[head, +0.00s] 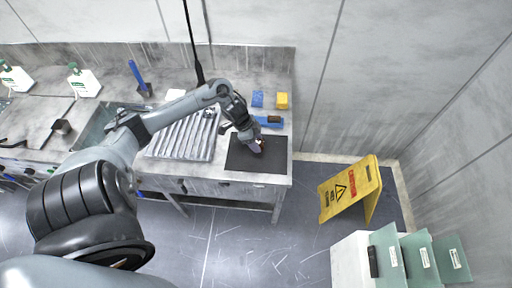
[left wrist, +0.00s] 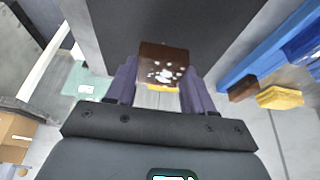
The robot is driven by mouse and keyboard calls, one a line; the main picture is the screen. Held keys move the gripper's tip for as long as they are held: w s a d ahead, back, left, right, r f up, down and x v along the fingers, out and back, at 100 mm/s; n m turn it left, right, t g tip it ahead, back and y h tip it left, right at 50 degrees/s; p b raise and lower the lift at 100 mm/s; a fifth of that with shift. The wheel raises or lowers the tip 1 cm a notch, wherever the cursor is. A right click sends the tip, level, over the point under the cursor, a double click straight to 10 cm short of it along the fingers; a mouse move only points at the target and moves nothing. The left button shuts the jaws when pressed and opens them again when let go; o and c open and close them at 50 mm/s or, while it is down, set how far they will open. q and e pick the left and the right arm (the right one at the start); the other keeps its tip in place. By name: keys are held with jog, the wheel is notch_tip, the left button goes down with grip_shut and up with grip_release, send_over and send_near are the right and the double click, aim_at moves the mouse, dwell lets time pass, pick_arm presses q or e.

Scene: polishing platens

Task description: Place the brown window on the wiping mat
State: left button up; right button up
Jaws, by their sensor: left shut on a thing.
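The brown window (left wrist: 163,60), a small dark brown piece with white specks on its face, is between the fingers of my left gripper (left wrist: 162,82) in the left wrist view. The gripper is shut on it. In the head view my left gripper (head: 258,149) is over the right part of the black wiping mat (head: 240,161), which lies on the bench near its front right corner. The dark mat also shows behind the window in the left wrist view (left wrist: 185,18). I cannot tell whether the window touches the mat. My right gripper is not in view.
A blue holder (head: 269,122) lies just behind the mat, with blue (head: 257,98) and yellow (head: 282,101) blocks farther back. A ribbed metal rack (head: 184,138) is left of the mat. A yellow warning sign (head: 350,189) stands on the floor to the right.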

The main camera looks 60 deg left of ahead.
pick_arm(q)
jog(key=shift+f+b, duration=0.3)
jog(key=shift+f, duration=1.7)
jog(key=shift+f, duration=0.15)
jog(key=o, duration=1.1)
